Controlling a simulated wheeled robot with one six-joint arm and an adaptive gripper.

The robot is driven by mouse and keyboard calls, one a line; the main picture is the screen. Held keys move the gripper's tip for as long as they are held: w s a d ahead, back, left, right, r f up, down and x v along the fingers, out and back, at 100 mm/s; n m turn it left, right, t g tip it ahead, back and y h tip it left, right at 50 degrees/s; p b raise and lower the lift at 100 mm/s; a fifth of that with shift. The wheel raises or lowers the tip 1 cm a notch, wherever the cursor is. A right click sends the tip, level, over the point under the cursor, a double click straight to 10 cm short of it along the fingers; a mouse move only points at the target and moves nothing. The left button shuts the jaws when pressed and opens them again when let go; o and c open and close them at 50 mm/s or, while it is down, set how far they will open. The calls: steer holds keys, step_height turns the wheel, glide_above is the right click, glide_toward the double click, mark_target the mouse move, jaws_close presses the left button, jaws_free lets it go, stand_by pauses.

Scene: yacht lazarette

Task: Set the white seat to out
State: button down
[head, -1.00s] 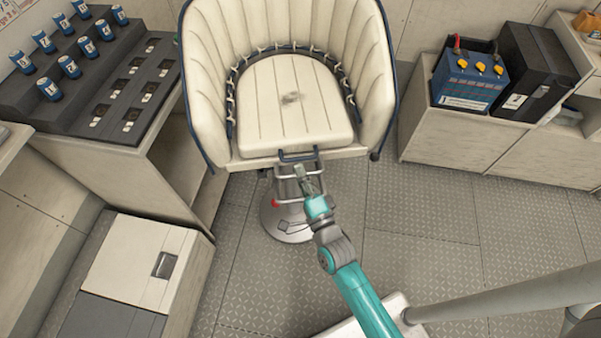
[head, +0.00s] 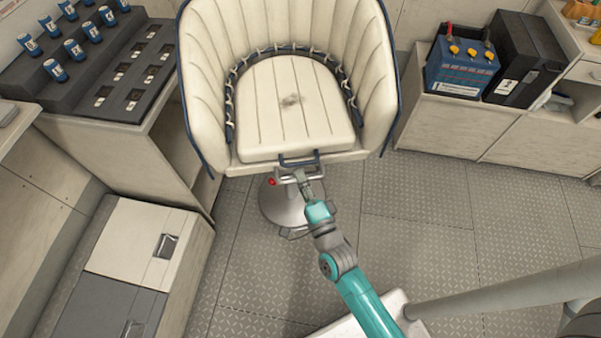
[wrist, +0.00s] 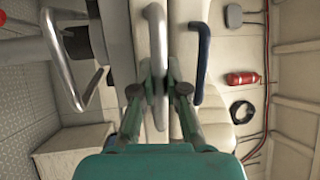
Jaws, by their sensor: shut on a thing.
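The white seat (head: 285,115) is a cream quilted bucket chair with blue trim, facing me on a round metal pedestal (head: 283,208). At its front edge are a blue handle (head: 299,159) and, just below, a grey metal handle (head: 287,178). My gripper (head: 306,182) is at the seat's front. In the wrist view my gripper (wrist: 157,85) is shut on the grey handle (wrist: 156,50), with the blue handle (wrist: 201,60) beside it, apart from the fingers. The seat overhangs and hides much of the pedestal.
A bench with a rack of blue cylinders (head: 65,95) and a floor locker (head: 140,245) stand at left. A low cabinet (head: 480,118) with a blue battery (head: 460,66) and black box (head: 520,60) is at right. The patterned floor (head: 420,240) between is clear.

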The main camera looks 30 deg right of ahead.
steer(key=c, duration=1.2)
jaws_free()
steer(key=s, duration=0.4)
steer(key=s+f, duration=0.1)
steer(key=s, duration=0.2)
steer(key=s+f, duration=0.1)
steer(key=s, duration=0.3)
steer(key=shift+s+a+f, duration=0.15)
steer(key=shift+s+a, duration=0.1)
steer(key=shift+s, duration=0.1)
steer(key=s+r+n+g, duration=0.1)
steer(key=s+r+n, duration=0.2)
steer(key=s+n, duration=0.3)
steer(key=s+r+n+g, duration=0.2)
steer(key=s+n, duration=0.4)
steer(key=s, duration=0.2)
steer(key=s+d+r+n+g, duration=0.1)
steer(key=s+r+n+g, duration=0.1)
steer(key=s+n, duration=0.3)
steer(key=shift+s+d+r+n+y, duration=0.1)
steer(key=shift+s+r+n+y, duration=0.1)
steer(key=shift+s+r, duration=0.35)
steer(key=shift+s+r+n+y, duration=0.2)
steer(key=shift+s+r, duration=0.1)
steer(key=shift+s, duration=0.3)
